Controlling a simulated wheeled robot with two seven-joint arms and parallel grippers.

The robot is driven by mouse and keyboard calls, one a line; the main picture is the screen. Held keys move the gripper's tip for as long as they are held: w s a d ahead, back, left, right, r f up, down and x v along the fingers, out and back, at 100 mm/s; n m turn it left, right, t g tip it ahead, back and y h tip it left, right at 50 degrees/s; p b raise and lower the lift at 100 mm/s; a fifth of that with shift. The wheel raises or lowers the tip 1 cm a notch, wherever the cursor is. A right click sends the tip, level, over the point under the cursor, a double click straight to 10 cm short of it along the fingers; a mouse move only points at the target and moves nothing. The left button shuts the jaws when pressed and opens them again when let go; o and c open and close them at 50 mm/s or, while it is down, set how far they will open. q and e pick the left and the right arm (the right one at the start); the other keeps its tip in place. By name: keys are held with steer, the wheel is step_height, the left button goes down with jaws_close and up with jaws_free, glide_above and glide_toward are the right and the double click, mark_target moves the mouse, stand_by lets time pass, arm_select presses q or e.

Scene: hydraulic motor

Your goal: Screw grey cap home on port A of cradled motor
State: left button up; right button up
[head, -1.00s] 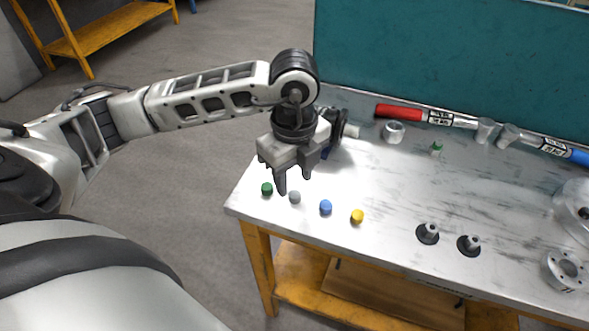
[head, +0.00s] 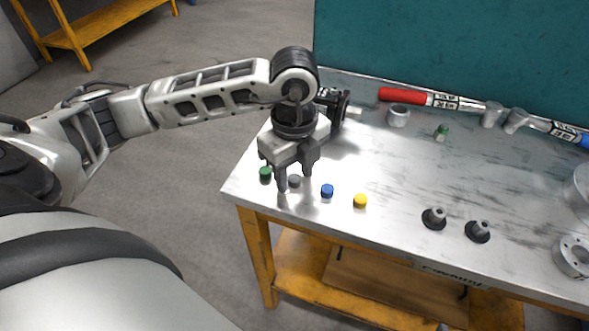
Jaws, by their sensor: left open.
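The grey cap (head: 295,181) lies on the metal table near its front left corner, in a row with a green cap (head: 265,173), a blue cap (head: 327,190) and a yellow cap (head: 360,201). My left gripper (head: 294,183) is open and points down over the grey cap, with the fingers to either side of it in the picture. I cannot tell whether they touch it. The motor (head: 340,105) is at the back left, mostly hidden behind my left wrist; its port A cannot be made out. My right gripper is not in view.
A red-handled tool (head: 400,95) and a blue-handled one (head: 570,135) lie along the back by the teal panel (head: 450,50). A ring (head: 398,116) and a small green-topped part (head: 441,133) stand before them. Two black-based fittings (head: 434,219) are front right. The table's middle is clear.

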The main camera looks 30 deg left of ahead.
mark_target(295, 178)
arm_select(q)
jaws_close()
steer(key=shift+r, duration=0.1)
steer(key=shift+r+p, duration=2.3)
steer(key=shift+r, duration=0.65)
